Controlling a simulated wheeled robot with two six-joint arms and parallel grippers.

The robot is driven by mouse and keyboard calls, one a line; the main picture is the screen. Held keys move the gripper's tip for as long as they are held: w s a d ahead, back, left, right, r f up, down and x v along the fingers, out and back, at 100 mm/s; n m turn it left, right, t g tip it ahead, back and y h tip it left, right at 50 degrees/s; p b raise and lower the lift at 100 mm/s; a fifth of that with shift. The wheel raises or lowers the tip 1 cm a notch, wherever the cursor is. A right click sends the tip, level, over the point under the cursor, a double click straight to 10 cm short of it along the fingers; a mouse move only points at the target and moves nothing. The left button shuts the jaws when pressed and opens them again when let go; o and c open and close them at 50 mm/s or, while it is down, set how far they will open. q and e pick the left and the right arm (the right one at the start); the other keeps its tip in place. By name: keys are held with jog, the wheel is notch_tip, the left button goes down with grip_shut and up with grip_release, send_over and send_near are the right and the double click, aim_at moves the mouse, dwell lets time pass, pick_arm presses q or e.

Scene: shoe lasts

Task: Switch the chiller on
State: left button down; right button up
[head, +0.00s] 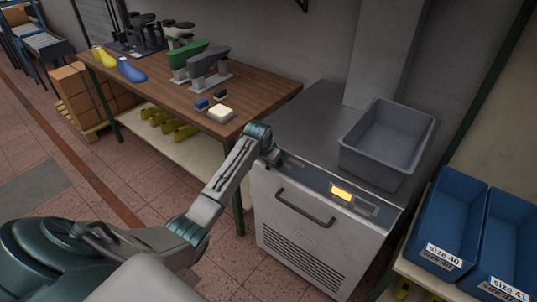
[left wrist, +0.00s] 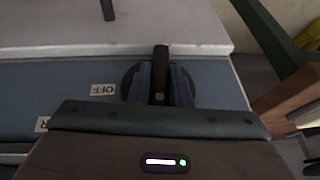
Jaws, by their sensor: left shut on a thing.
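The chiller (head: 310,235) is a white cabinet with a steel top, a front handle and a control strip with a lit amber display (head: 341,194). My left gripper (head: 270,155) is at the left end of that strip. In the left wrist view, the left gripper (left wrist: 160,88) is shut on the dark bar of a round rotary switch (left wrist: 161,70), one finger on each side. An OFF label (left wrist: 103,90) sits beside the switch on the blue-grey panel. Another label (left wrist: 41,124) is partly hidden by the gripper body. My right gripper is in neither view.
A grey bin (head: 385,145) stands on the chiller's top. Blue size bins (head: 450,225) are at the right. A wooden bench (head: 160,85) with shoe lasts and fixtures stands at the left, close to the chiller. Open tiled floor lies in front.

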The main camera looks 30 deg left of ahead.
pick_arm(q)
jog(key=shift+a+h+p, duration=0.1)
jog(key=shift+h+p, duration=0.5)
jog(key=shift+f, duration=0.1)
jog(key=c, duration=1.3)
grip_release()
jog(key=shift+c, duration=0.2)
jog(key=b+v, duration=0.1)
jog(key=v, duration=0.9)
jog(key=shift+r+b, duration=0.4)
jog(key=shift+s+a, duration=0.1)
